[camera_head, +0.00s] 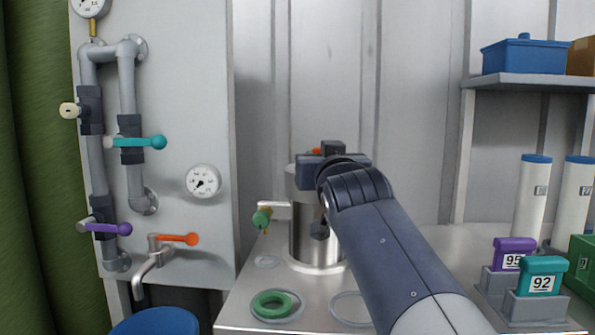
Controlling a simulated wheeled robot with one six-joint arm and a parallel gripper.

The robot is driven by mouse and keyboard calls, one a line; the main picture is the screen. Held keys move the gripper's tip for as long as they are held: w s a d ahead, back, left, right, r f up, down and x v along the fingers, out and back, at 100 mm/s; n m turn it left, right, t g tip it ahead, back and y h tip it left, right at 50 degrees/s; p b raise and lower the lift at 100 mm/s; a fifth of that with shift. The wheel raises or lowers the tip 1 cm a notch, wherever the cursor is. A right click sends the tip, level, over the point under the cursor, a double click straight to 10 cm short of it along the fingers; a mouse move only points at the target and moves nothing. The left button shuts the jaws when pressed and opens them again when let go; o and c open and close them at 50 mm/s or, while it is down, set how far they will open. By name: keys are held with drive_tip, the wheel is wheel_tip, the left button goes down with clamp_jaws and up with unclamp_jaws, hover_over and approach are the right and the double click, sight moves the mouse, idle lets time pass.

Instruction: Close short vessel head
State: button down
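A short steel vessel (307,240) stands upright on the steel bench. A side arm with a green knob (262,218) sticks out to its left. My gripper (322,155) is at the vessel's top, and my arm comes in from the lower right. My wrist hides most of the vessel's head, and a small orange-red part (316,150) shows just behind it. The fingers are hidden, so I cannot tell whether they are open or shut or touch the head.
A grey panel (190,100) with pipes and coloured valve handles stands at left. A blue lid (158,322) is below it. Cartridges marked 95 (512,262) and 92 (540,284) sit at right, near white cylinders (532,195). A shelf (530,80) holds a blue box.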

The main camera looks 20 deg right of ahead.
idle(0.5)
drive_tip(key=c, duration=1.1)
unclamp_jaws()
drive_tip(key=shift+s+f, duration=0.1)
